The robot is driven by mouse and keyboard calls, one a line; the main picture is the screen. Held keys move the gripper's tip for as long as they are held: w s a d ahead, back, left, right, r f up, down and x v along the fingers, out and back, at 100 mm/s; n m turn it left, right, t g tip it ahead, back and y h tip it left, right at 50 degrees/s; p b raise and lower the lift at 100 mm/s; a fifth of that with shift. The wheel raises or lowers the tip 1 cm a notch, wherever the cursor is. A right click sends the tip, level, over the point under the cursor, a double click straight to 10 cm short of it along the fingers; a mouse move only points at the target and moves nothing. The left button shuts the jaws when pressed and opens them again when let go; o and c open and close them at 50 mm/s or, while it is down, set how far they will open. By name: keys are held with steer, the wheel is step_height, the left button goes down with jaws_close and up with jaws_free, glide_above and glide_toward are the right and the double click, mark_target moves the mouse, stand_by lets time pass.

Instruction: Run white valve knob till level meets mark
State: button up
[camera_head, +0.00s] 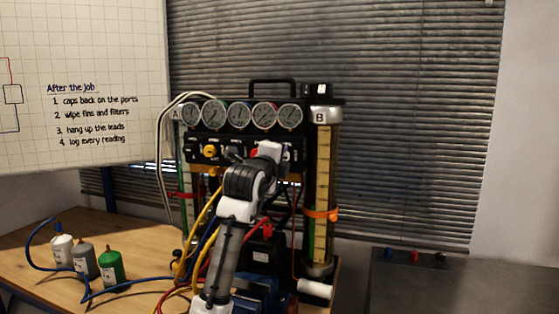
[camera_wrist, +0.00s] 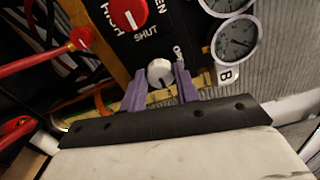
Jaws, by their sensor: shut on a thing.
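The white valve knob (camera_wrist: 160,72) sits on the black panel in the wrist view, between the two purple fingers of my gripper (camera_wrist: 161,88), which is shut on it. In the head view my arm hides the knob and my fingertips. Tall sight tube B (camera_head: 322,180) stands at the right of the rig, with an orange band (camera_head: 321,214) around its lower half. Tube A (camera_head: 186,180) stands at the left, partly behind hoses, with a red clip on it. I cannot make out a liquid level in either tube.
A red knob (camera_wrist: 128,12) marked OPEN and SHUT is close by on the panel. Several gauges (camera_head: 239,115) line the rig's top. Hoses crowd the lower left. Three canisters (camera_head: 85,262) stand on the wooden bench (camera_head: 30,268). A grey surface (camera_head: 450,285) lies right.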

steer(key=shift+f, duration=0.1)
steer(key=o, duration=1)
steer(key=shift+c, duration=0.2)
steer(key=shift+s, duration=0.1)
steer(key=b+v, duration=0.4)
steer(key=v, duration=0.9)
steer(key=shift+s, duration=0.3)
steer(key=shift+a, duration=0.1)
